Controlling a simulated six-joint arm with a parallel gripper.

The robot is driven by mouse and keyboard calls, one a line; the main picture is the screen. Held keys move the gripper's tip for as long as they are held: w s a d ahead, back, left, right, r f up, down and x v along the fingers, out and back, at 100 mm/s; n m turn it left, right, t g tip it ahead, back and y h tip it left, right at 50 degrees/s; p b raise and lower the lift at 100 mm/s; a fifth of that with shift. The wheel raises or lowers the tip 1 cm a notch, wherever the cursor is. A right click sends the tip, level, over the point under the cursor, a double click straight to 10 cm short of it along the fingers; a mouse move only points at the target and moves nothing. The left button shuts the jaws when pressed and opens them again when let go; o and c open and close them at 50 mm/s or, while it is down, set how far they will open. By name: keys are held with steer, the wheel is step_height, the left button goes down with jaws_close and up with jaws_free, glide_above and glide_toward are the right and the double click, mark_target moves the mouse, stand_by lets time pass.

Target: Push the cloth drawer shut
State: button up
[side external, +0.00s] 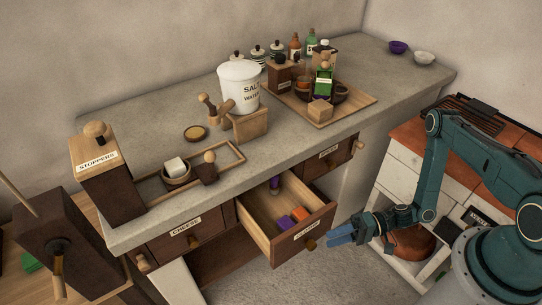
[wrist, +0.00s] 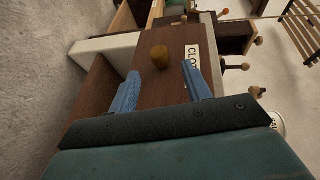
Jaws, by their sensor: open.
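The cloth drawer (side external: 250,223) is pulled out from under the stone counter. Its dark front (side external: 285,250) carries a white label and a round wooden knob (side external: 311,244). Small orange, purple and blue pieces lie inside. My gripper (side external: 331,237) is open with blue fingers, just in front of the drawer front near the knob. In the wrist view my gripper (wrist: 162,74) faces the drawer front (wrist: 165,90), and the knob (wrist: 160,56) appears between and beyond the fingertips. The label (wrist: 193,68) is partly covered by one finger. Whether the fingers touch the front I cannot tell.
The cheese drawer (side external: 187,235) at left and another drawer (side external: 330,158) at right look shut. The counter (side external: 150,115) above holds a salt water crock (side external: 239,90), a tray and bottles. A white cabinet (side external: 396,183) stands at right. The floor (side external: 300,282) before the drawer is clear.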

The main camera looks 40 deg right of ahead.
mark_target(311, 245)
steer(key=shift+x, duration=3.75)
steer(key=shift+c, duration=0.2)
jaws_close()
